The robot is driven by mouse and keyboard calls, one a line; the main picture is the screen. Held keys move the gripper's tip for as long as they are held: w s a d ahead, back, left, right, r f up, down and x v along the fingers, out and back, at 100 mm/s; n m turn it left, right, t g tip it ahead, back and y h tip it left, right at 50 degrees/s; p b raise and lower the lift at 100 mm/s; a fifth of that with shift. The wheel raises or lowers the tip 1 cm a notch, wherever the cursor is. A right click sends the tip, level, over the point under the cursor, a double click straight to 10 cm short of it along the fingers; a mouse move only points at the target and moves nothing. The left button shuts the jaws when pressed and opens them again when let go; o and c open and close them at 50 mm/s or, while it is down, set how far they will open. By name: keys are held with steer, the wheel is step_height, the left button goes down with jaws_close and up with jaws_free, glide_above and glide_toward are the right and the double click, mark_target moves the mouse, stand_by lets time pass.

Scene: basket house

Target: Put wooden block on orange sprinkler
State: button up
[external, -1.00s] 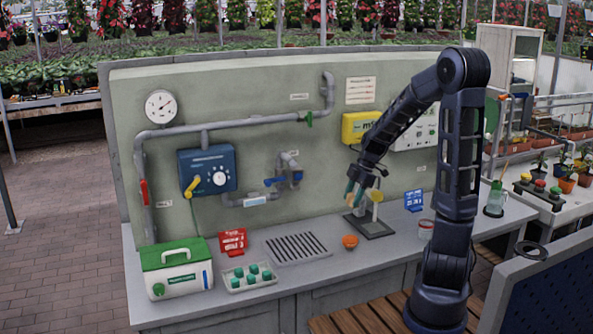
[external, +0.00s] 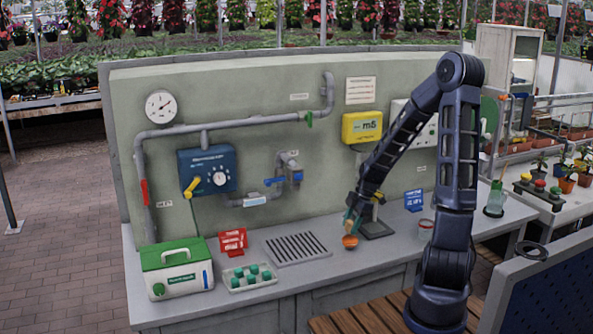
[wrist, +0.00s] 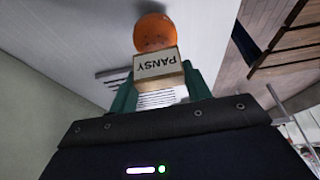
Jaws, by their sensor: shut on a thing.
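The wooden block (wrist: 157,66), a pale tag with the word PANSY on its face, is between the green fingers of my gripper (wrist: 160,79) in the wrist view. In the external view my gripper (external: 351,220) points down, shut on the block (external: 349,227). The orange sprinkler (external: 350,242), small and round, stands on the grey bench directly below the block. It also shows in the wrist view (wrist: 153,29), just beyond the block, which covers part of its edge. I cannot tell whether block and sprinkler touch.
A dark stand (external: 375,229) is close to the right of the sprinkler. A slotted drain (external: 296,249) lies to its left. The bench front near the sprinkler is clear.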

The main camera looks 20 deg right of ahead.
steer(key=shift+f, duration=0.95)
steer(key=o, duration=0.9)
steer(key=shift+f, duration=0.15)
steer(key=shift+o, duration=0.2)
steer(key=v, duration=1.2)
steer(key=s+r+m+t+h, duration=0.2)
steer(key=s+r+m, duration=0.6)
steer(key=s+m, duration=0.1)
steer(key=s+d+r+m+t+h, duration=0.1)
steer(key=s+r+m+t+h, duration=0.1)
steer(key=s+r+m, duration=0.6)
steer(key=shift+s+d+m+t, duration=0.3)
steer(key=shift+s+m, duration=0.2)
steer(key=shift+s, duration=1.3)
